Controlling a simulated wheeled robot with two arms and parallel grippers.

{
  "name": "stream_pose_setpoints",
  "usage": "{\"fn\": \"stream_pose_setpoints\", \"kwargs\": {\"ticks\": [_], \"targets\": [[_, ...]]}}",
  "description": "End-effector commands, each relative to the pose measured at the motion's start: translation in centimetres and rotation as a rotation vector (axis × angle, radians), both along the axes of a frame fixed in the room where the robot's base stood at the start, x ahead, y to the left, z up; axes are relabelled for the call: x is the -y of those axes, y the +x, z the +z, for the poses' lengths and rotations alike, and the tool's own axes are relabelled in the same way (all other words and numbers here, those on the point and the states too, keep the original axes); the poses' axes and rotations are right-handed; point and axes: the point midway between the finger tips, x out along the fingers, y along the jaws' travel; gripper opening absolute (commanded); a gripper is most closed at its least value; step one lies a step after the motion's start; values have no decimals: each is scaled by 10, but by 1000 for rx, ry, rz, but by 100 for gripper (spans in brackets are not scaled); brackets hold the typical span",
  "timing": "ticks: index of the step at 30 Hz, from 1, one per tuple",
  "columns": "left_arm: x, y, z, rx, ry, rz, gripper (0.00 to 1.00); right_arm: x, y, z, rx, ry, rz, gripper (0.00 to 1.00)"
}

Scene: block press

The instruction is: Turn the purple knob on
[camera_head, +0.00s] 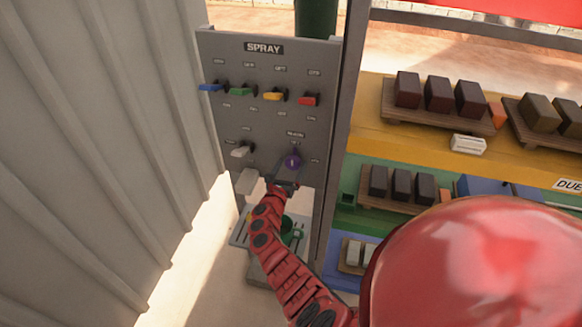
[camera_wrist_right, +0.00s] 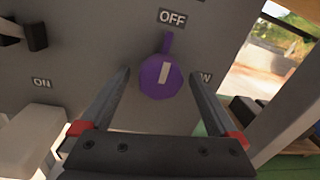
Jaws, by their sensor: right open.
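The purple knob (camera_head: 292,161) is on the lower right of the grey SPRAY panel (camera_head: 228,123). In the right wrist view the round purple knob (camera_wrist_right: 161,77) has its stem pointing up at the OFF label (camera_wrist_right: 172,18). Another label, partly hidden by a finger, sits to the knob's right. My right gripper (camera_head: 286,183) is at the panel just below the knob. In the wrist view my right gripper (camera_wrist_right: 160,82) is open, with one finger on each side of the knob and visible gaps to it. My left gripper is not in view.
Blue (camera_head: 210,87), green (camera_head: 239,91), yellow (camera_head: 272,96) and red (camera_head: 307,100) levers line the panel above. A white lever (camera_head: 241,151) is left of the knob. Shelves with dark blocks (camera_head: 438,95) stand to the right. A corrugated wall (camera_head: 95,130) is on the left.

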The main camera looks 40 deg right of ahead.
Motion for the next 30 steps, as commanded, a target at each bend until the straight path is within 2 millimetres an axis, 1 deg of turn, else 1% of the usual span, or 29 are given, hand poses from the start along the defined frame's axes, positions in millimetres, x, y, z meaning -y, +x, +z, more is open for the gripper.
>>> {"fn": "stream_pose_setpoints", "kwargs": {"ticks": [2, 3, 5, 6, 17, 25, 30], "targets": [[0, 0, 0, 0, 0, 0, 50, 0, 0, 0, 0, 0, 0, 96], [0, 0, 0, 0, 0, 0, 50, 0, 0, 0, 0, 0, 0, 94], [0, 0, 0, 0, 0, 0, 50, 0, 0, 0, 0, 0, 0, 83], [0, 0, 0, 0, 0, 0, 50, 0, 0, 0, 0, 0, 0, 76], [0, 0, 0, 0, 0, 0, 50, -1, 0, 0, -1, 0, 1, 11], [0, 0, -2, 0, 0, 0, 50, -1, 0, -1, 20, 17, 1, 11], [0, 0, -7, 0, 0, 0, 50, -1, 0, -2, 76, 66, 1, 11]]}}
